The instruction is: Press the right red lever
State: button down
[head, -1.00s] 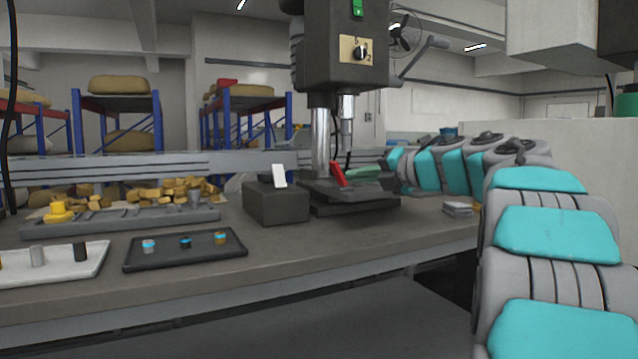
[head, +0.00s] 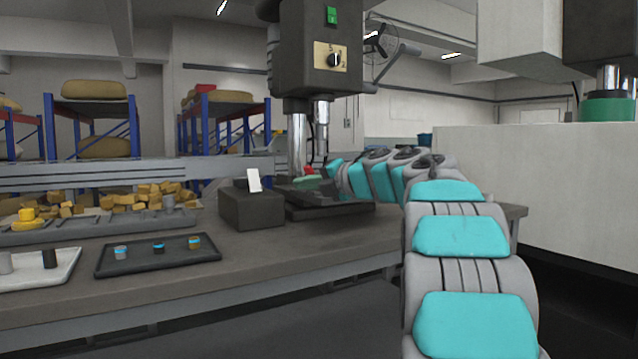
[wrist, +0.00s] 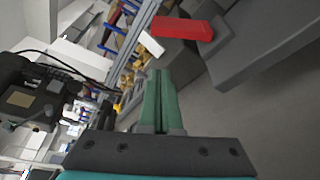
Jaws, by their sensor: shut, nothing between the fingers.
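The red lever (head: 309,169) is at the drill press base, right of a white lever (head: 254,180) on a dark box. In the head view my gripper covers most of it and only a small red part shows. In the wrist view the red lever (wrist: 183,29) is a red bar at the top, right of the white lever (wrist: 152,44). My gripper (wrist: 160,72) has green fingers, shut together and empty. Its tips (head: 304,181) appear close to the red lever; I cannot tell whether they touch.
The drill press (head: 318,50) rises above the levers, with its column and spindle close to my gripper. A dark tray (head: 158,256) with small cylinders lies on the left of the bench. The front of the bench (head: 300,250) is clear.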

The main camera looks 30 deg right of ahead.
jog(key=shift+w+d+r, duration=0.4)
jog(key=shift+w+d, duration=0.25)
jog(key=shift+w+d+r, duration=0.35)
jog(key=shift+w+d, duration=0.25)
jog(key=shift+d, duration=0.05)
